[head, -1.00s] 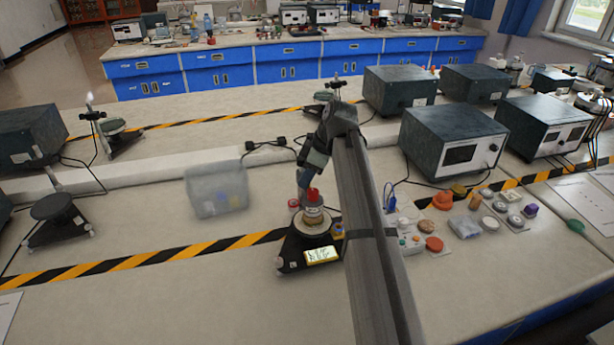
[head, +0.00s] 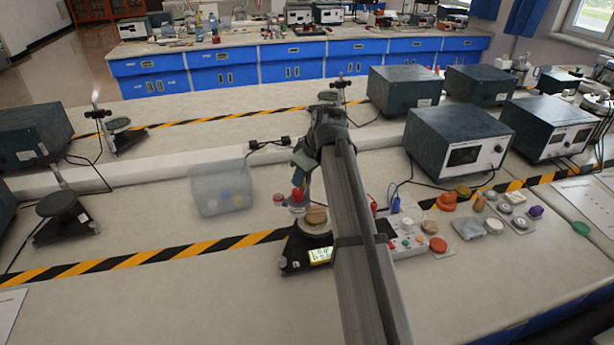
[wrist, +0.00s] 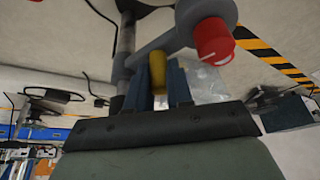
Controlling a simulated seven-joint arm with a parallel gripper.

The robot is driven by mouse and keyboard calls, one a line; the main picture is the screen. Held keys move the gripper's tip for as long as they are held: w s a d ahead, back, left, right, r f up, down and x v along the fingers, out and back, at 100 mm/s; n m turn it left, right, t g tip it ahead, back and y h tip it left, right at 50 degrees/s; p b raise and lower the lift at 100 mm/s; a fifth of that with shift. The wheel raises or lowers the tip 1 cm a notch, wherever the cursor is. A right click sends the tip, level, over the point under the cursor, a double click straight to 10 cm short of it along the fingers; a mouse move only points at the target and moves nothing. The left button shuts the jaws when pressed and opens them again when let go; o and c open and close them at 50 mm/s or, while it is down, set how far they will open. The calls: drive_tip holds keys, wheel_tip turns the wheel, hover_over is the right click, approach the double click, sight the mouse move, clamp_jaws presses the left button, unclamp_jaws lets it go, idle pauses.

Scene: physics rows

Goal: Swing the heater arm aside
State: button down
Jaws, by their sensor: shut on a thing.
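The heater arm shows in the wrist view as a grey bar with a round grey head (wrist: 184,22) and a red knob (wrist: 212,42).
A translucent bin (head: 221,190) with coloured things stands left of the heater. A control box (head: 408,238) and several small items lie to the right. The bench front left is clear.

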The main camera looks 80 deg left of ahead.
drive_tip(key=shift+s+a+m+t+y, duration=0.15)
drive_tip(key=shift+s+a+m+t, duration=0.45)
drive_tip(key=shift+m, duration=1.05)
drive_tip(key=shift+s+a+m+t+y, duration=0.2)
drive_tip(key=shift+s+a+m+t, duration=0.35)
drive_tip(key=shift+m, duration=1.15)
drive_tip(key=shift+s+a+m+t+y, duration=0.15)
drive_tip(key=shift+s+a+m+t, duration=0.4)
drive_tip(key=shift+m, duration=1.1)
drive_tip(key=shift+w+a, duration=0.1)
drive_tip(key=shift+a, duration=0.15)
drive_tip(key=c, duration=1)
unclamp_jaws()
drive_tip(key=v, duration=1.4)
drive_tip(key=shift+a, duration=0.15)
drive_tip(key=shift+f, duration=0.1)
